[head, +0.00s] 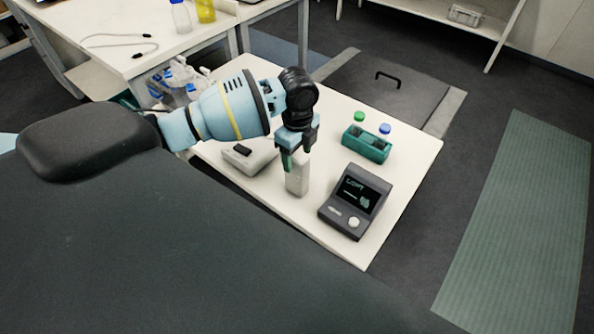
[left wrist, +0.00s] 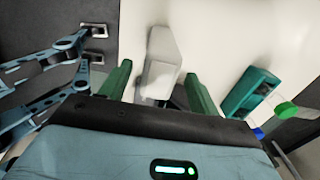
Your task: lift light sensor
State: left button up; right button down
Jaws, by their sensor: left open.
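My left gripper (head: 298,153) is above the block, pointing down with green fingers. In the left wrist view, the open fingers (left wrist: 158,90) stand on either side of the block (left wrist: 161,62), with gaps visible. Its lower part in that view is hidden by the gripper's body. My right gripper is not recognisable in either view.
On the white table (head: 410,150), a teal holder (head: 366,144) stands behind the meter, with a green cap (head: 359,116) and a blue cap (head: 385,128) near it. A grey box (head: 248,157) lies left of the block. Bottles stand behind my left arm.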

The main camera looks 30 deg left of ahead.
aim_at(297, 174)
pick_arm(q)
notch_tip(297, 174, down, 4)
jog(key=shift+f, duration=0.1)
grip_shut()
dwell(0.5)
